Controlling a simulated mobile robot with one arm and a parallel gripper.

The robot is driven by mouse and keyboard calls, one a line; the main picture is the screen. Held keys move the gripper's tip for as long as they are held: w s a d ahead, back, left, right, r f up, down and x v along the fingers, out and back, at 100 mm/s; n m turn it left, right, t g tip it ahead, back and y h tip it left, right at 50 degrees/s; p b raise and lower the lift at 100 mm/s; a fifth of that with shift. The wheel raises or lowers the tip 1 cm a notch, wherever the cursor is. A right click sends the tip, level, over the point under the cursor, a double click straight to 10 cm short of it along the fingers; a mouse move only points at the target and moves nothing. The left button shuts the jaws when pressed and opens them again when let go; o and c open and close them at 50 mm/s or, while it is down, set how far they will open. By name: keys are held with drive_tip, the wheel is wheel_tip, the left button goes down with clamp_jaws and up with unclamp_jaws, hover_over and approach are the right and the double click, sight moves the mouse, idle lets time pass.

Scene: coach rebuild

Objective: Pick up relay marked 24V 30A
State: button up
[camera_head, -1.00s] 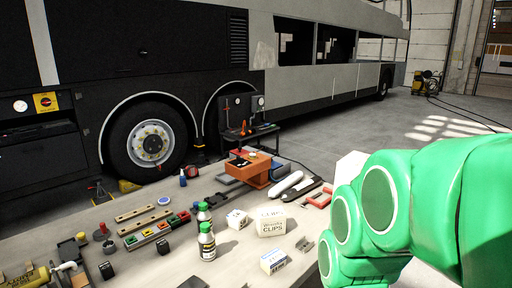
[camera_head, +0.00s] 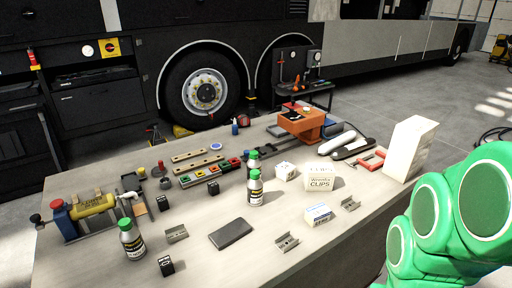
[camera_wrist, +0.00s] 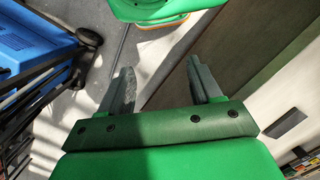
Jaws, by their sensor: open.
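Several small black cubes that look like relays stand on the grey workbench (camera_head: 75,258) in the head view. One black cube (camera_head: 166,266) is near the front edge, another black cube (camera_head: 163,203) is farther back on the left, and a third black cube (camera_head: 213,188) is beside the row of coloured blocks. Their markings are too small to read, so I cannot tell which is 24V 30A. My gripper (camera_wrist: 162,88) is open and empty in the wrist view, away from the bench top. In the head view only my green arm shows, at the lower right.
Green-capped bottles (camera_head: 255,188), a dark flat slab (camera_head: 231,233), metal brackets (camera_head: 287,242) and a CLIPS box (camera_head: 319,177) stand among the cubes. A tall white box (camera_head: 410,148) is at the right end. A yellow cylinder unit (camera_head: 92,205) is at the left.

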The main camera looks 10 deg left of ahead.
drive_tip(key=w+a+f+m+g+y, duration=0.1)
drive_tip(key=w+a+g+y, duration=0.3)
drive_tip(key=a, duration=0.7)
drive_tip(key=w+a+f+m+y, duration=0.1)
drive_tip(key=w+a+m, duration=0.1)
drive_tip(key=w+a, duration=0.7)
drive_tip(key=m+g+y, duration=0.4)
drive_tip(key=m+y, duration=0.1)
drive_tip(key=m, duration=0.1)
approach(167, 260)
drive_tip(key=x, duration=0.4)
drive_tip(key=shift+s, duration=0.4)
drive_tip(key=shift+a+f, duration=0.15)
drive_tip(key=shift+a, duration=0.2)
drive_tip(key=shift+x, duration=3.75)
drive_tip(key=shift+w+f, duration=0.1)
drive_tip(key=c, duration=1)
